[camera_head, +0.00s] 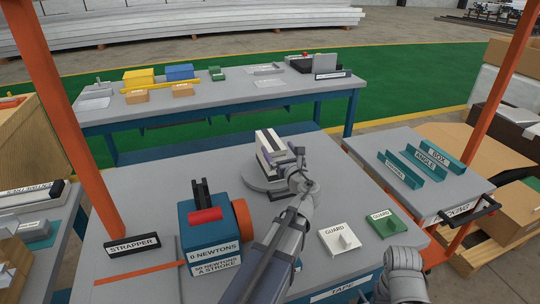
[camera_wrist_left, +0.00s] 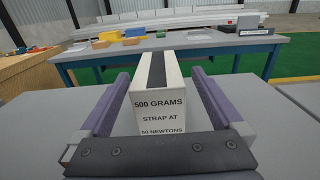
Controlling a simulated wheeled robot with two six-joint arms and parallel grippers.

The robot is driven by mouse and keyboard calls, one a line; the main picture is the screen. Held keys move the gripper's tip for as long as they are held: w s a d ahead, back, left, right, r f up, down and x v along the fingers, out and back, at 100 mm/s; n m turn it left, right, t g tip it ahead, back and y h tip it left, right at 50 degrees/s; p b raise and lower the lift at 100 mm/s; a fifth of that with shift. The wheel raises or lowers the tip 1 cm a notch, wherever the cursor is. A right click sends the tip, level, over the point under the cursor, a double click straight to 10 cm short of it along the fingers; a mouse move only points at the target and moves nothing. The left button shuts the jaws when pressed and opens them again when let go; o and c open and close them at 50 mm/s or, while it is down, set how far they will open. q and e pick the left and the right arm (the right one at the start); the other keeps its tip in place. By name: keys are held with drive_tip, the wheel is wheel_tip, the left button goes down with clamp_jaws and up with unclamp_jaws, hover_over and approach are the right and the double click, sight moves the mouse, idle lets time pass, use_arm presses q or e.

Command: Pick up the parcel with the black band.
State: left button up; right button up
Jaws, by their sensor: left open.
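The parcel is a white box with a black band (camera_head: 270,146) and stands on a round grey turntable (camera_head: 256,182) on the near bench. In the left wrist view the parcel (camera_wrist_left: 158,104) shows the print "500 GRAMS STRAP AT 50 NEWTONS", and the black band runs along its top. My left gripper (camera_head: 287,166) is at the parcel's near right side in the head view and hides part of it. In the left wrist view my left gripper (camera_wrist_left: 160,78) is open, with one purple finger on each side of the parcel. Gaps show beside it.
A blue strapper tool (camera_head: 210,228) with a red handle stands left of the turntable. A white guard (camera_head: 339,240) and a green guard (camera_head: 386,223) lie to the right. An orange post (camera_head: 72,120) rises at left. A second bench (camera_head: 220,94) is behind.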

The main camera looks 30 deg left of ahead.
sight(270, 139)
use_arm(q)
drive_tip(key=shift+f+b+x, duration=0.15)
drive_tip(key=shift+f+x, duration=0.05)
drive_tip(key=shift+x, duration=1.65)
drive_tip(key=shift+f+b+x, duration=0.15)
drive_tip(key=shift+x, duration=1.7)
drive_tip(key=shift+s, duration=0.2)
clamp_jaws()
